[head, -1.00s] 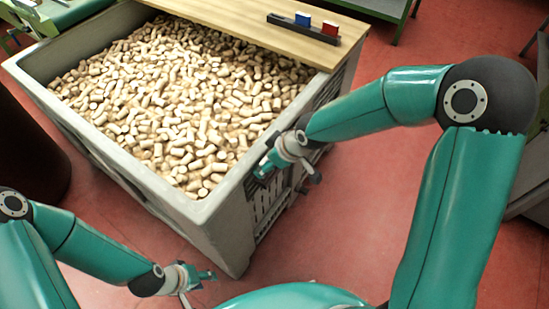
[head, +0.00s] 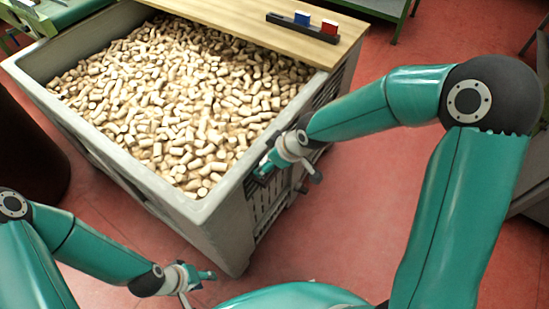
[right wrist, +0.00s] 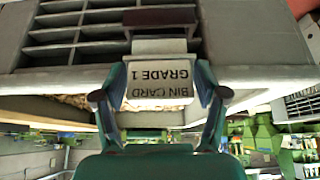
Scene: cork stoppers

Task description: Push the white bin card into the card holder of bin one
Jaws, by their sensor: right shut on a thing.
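The white bin card (right wrist: 160,82) reads "BIN CARD GRADE 1" upside down in the right wrist view. My right gripper (right wrist: 160,100) is shut on it, one finger at each side edge. The dark card holder (right wrist: 160,17) is on the bin's slotted side wall, straight beyond the card. The card's far end is at the holder's near side; I cannot tell how far it is inside. In the head view my right gripper (head: 264,165) is at the bin's right wall, and the card is too small to make out. My left gripper (head: 203,277) is low in front of the bin, away from the card; its opening is unclear.
The large grey bin (head: 215,215) is full of corks (head: 180,105). A wooden board (head: 245,22) covers its back part and bears a dark rack (head: 302,27) with a blue and a red piece. Red floor (head: 345,215) is clear to the right of the bin.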

